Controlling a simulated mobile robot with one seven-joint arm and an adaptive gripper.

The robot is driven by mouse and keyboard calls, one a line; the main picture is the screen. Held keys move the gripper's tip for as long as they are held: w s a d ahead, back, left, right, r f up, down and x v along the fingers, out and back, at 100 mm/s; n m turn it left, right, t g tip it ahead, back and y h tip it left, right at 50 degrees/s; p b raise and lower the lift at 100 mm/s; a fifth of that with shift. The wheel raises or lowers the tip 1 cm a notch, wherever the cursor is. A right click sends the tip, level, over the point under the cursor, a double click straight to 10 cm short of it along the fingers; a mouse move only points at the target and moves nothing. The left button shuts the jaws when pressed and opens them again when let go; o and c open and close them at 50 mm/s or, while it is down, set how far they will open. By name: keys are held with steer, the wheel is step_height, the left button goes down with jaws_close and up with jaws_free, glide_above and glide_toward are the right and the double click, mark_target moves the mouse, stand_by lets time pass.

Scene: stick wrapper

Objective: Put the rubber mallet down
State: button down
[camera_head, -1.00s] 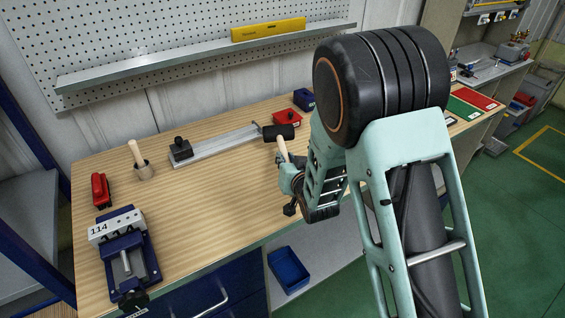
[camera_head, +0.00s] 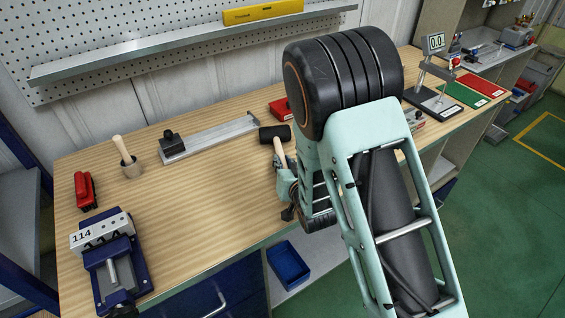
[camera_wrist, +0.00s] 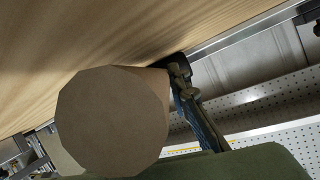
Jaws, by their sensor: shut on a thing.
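The rubber mallet (camera_head: 276,134) has a black head and a pale wooden handle. My gripper (camera_head: 283,174) is shut on the handle, near the right part of the wooden workbench (camera_head: 205,200). The head points away toward the wall side. In the wrist view the round end of the mallet handle (camera_wrist: 112,120) fills the lower left, and one gripper finger (camera_wrist: 195,110) shows beside it. The wood surface is close in that view. I cannot tell whether the mallet touches the bench.
A wooden-handled tool in a holder (camera_head: 127,160), a red object (camera_head: 86,190) and a blue vise (camera_head: 112,265) stand at left. The bench middle is clear.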

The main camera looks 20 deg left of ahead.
steer(key=c, duration=1.8)
jaws_free()
steer(key=shift+s+d+f, duration=0.1)
steer(key=shift+s, duration=0.1)
steer(key=v, duration=0.9)
steer(key=shift+s+r, duration=0.15)
steer(key=shift+r, duration=0.3)
steer(key=shift+p, duration=1.1)
steer(key=p, duration=0.3)
steer(key=shift+s+d+r, duration=0.2)
steer(key=shift+s+d, duration=0.1)
steer(key=shift+s, duration=0.1)
steer(key=s+p, duration=0.1)
steer(key=p, duration=0.2)
steer(key=shift+s+d, duration=0.1)
steer(key=shift+d, duration=0.3)
